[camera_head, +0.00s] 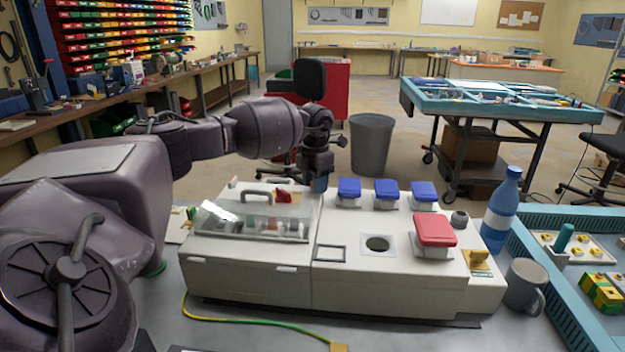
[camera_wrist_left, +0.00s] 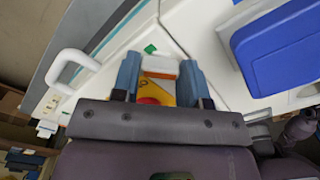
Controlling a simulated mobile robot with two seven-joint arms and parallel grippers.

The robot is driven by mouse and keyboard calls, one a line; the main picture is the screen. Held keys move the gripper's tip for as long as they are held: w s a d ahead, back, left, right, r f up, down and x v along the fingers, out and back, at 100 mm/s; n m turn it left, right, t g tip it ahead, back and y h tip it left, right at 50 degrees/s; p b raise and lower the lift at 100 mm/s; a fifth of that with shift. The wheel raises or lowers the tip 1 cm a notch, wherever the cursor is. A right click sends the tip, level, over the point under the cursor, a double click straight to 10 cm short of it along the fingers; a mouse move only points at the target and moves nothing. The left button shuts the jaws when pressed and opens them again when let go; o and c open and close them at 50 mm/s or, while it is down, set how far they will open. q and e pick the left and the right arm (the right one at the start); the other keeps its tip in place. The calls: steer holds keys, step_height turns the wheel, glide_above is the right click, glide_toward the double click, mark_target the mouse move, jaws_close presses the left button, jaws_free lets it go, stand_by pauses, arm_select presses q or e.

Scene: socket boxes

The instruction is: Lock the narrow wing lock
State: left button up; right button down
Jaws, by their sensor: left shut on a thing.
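My left gripper (camera_head: 319,185) is at the back edge of the white socket box (camera_head: 385,285), left of the blue socket lids. In the left wrist view its two blue-grey fingers (camera_wrist_left: 160,72) are shut on a small white wing piece (camera_wrist_left: 160,64). A yellow plate with a red mark (camera_wrist_left: 158,90) shows between the fingers; this looks like the narrow wing lock. The fingers hide its sides. My right gripper is not in view.
Several blue lids, one of them (camera_head: 386,189) nearest the middle, and a red lid (camera_head: 434,230) stand on the box. A clear cover (camera_head: 250,222) is at its left. A blue bottle (camera_head: 500,210), grey mug (camera_head: 525,285) and teal tray (camera_head: 540,260) stand right.

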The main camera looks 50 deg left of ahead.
arm_select(q)
steer(key=shift+r+n+p, duration=0.25)
steer(key=shift+n+p, duration=0.1)
steer(key=shift+n, duration=0.55)
steer(key=n+p, duration=0.1)
steer(key=n, duration=0.2)
steer(key=shift+n, duration=0.4)
steer(key=n+p, duration=0.2)
steer(key=shift+n, duration=0.4)
steer(key=shift+f+n, duration=0.15)
steer(key=shift+n, duration=0.65)
steer(key=shift+p, duration=0.3)
steer(key=o, duration=0.9)
